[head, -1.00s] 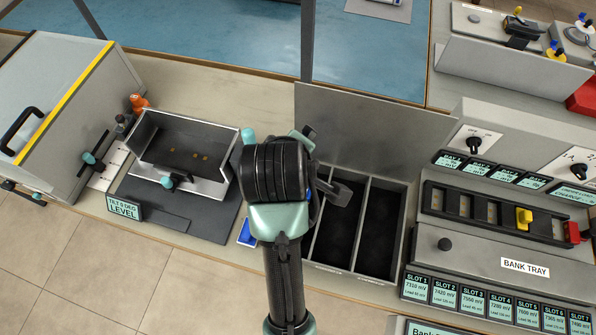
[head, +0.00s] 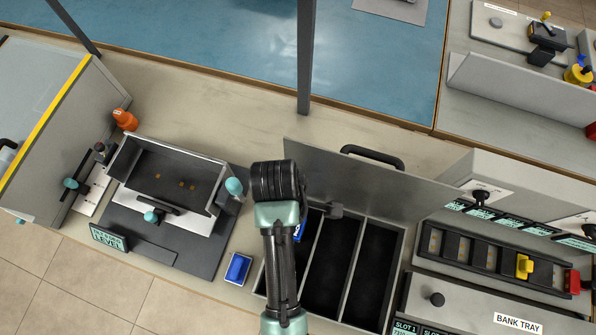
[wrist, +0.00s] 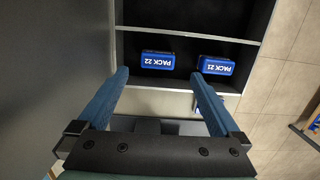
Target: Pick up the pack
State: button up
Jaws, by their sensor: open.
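Two blue packs with white lettering lie in one dark compartment in the wrist view: PACK 22 (wrist: 157,60) near the middle and PACK 21 (wrist: 215,66) to its right. My gripper (wrist: 158,80) is open, its two blue fingers wide apart and nothing between them. PACK 22 shows between the fingers, beyond their tips; PACK 21 shows beyond the right finger. In the head view, my arm hides the gripper and part of the left compartment, where a bit of a blue pack (head: 299,230) shows. Another blue pack (head: 238,268) lies on the bench left of the bin.
The divided bin (head: 397,285) has a raised grey lid (head: 375,185) behind it. Left stand a tilted open tray (head: 125,163) and an orange bottle (head: 125,120). Right is the bank tray (head: 470,300) with yellow and red parts. A dark post (head: 305,60) rises behind.

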notch_tip(320, 180, down, 2)
jog(key=shift+s+d+f, duration=0.1)
jog(key=shift+d+f, duration=0.05)
jog(key=shift+f, duration=0.1)
jog(key=shift+w+f, duration=0.2)
jog(key=shift+f, duration=2.7)
jog(key=c, duration=1.4)
jog(key=shift+r, duration=0.2)
